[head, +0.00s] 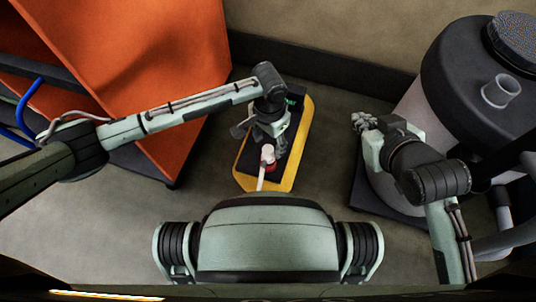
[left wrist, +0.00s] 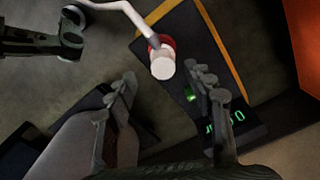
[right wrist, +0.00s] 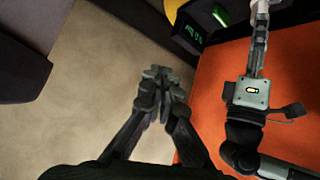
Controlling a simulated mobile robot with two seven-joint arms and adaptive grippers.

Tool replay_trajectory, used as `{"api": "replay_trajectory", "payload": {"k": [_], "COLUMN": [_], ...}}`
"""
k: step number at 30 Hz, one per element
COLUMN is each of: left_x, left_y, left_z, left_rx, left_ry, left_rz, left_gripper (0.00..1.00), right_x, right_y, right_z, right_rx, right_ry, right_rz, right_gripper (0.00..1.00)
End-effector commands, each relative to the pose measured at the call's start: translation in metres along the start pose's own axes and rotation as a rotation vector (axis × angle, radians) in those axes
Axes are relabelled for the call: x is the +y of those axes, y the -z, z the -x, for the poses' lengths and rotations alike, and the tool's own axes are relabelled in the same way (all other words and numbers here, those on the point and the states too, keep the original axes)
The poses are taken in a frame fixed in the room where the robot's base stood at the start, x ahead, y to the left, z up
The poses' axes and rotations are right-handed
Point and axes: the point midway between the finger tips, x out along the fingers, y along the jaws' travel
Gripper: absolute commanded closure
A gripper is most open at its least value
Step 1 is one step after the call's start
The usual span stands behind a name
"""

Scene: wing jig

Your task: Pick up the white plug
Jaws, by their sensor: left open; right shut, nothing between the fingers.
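The white plug (head: 267,151) stands on a dark, yellow-edged unit, with a red ring at its base and a white cable running from it. It also shows in the left wrist view (left wrist: 163,67), ahead of the gap between my left fingers. My left gripper (head: 261,133) is open and empty, above the unit and close to the plug; I cannot tell whether it touches. My right gripper (head: 362,122) is shut and empty, well to the right of the plug; its fingertips meet in the right wrist view (right wrist: 160,77).
The yellow-edged unit (head: 300,128) has a green lit display (left wrist: 225,122). A large orange panel (head: 185,50) stands at the left, close to my left arm. A round, dark-topped machine (head: 445,75) stands at the right beside my right gripper. Bare floor (head: 335,120) lies between.

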Motion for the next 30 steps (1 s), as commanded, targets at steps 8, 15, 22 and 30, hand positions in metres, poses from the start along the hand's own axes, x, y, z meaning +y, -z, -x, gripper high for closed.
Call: {"api": "replay_trajectory", "payload": {"k": [8,15,22,30], "left_x": [-0.004,-0.004,-0.004,-0.004], "left_y": [0.0,0.001,0.001,0.001], "left_z": [-0.027,-0.05,-0.052,-0.052], "left_rx": [0.001,0.003,0.004,0.003], "left_ry": [0.001,0.0,0.0,0.0], "left_rz": [0.0,-0.001,-0.001,-0.001], "left_gripper": [0.48,0.48,0.48,0.7], "right_x": [-0.018,-0.033,-0.035,-0.035], "right_y": [0.035,0.069,0.075,0.074], "right_z": [-0.002,0.005,0.007,0.007], "right_rx": [0.168,0.323,0.35,0.348], "right_ry": [0.038,0.072,0.077,0.077], "right_rz": [-0.007,-0.018,-0.02,-0.02], "right_gripper": [1.0,1.0,1.0,1.0]}}
